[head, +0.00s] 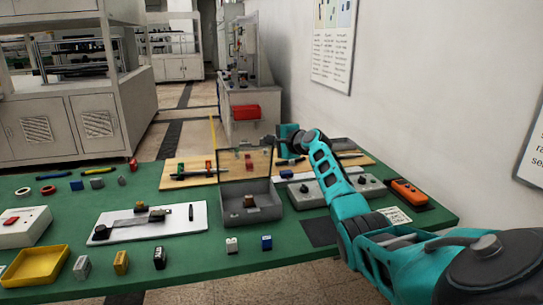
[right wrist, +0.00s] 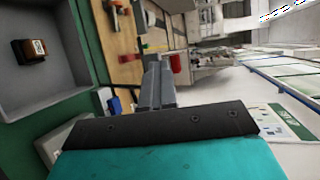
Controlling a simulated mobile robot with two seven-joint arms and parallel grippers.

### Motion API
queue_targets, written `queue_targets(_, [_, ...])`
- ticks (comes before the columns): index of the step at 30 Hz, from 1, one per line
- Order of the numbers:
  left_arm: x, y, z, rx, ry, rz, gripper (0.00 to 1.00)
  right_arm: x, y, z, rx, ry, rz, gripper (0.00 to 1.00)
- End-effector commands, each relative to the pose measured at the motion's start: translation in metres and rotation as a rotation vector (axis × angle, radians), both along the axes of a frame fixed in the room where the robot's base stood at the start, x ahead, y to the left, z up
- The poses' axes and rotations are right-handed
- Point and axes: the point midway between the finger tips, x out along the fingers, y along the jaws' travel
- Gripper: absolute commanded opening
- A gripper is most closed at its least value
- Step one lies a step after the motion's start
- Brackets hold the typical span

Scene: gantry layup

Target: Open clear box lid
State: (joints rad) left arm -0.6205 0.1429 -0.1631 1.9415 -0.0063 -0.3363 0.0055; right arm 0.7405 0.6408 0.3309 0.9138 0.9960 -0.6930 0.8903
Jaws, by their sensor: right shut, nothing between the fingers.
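The grey box (head: 268,212) stands on the green table with its top uncovered and a small brown block (head: 249,201) inside. Its clear lid (head: 232,163) stands raised, roughly upright, along the box's far edge. My right gripper (head: 272,142) is beside the lid's upper right corner; whether it touches the lid is unclear. In the right wrist view its fingers (right wrist: 155,78) are together with nothing between them. That view also shows the inside of the box (right wrist: 62,80) and the brown block (right wrist: 28,50) at the left. My left gripper is out of view.
Wooden boards with tools (head: 178,182) lie behind the box. A white board (head: 178,225) with parts is to its left, and a grey control box (head: 370,189) to its right. Small blocks (head: 232,245) stand in front. A yellow tray (head: 35,268) is at front left.

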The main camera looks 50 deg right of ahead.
Motion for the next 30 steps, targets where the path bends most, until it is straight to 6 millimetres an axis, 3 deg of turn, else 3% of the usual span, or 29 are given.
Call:
queue_targets(1, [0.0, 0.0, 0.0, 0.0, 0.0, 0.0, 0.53, -0.001, 0.002, -0.008, 0.004, 0.013, 0.002, 0.04])
queue_targets(11, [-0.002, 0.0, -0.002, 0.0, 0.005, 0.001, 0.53, -0.002, 0.002, -0.009, 0.005, 0.013, 0.003, 0.34])
queue_targets(22, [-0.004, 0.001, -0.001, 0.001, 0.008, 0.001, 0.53, -0.007, 0.003, -0.008, 0.006, 0.014, 0.002, 0.34])
queue_targets(30, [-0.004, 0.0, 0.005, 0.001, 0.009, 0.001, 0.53, -0.035, 0.007, 0.0, 0.002, 0.016, 0.003, 0.34])
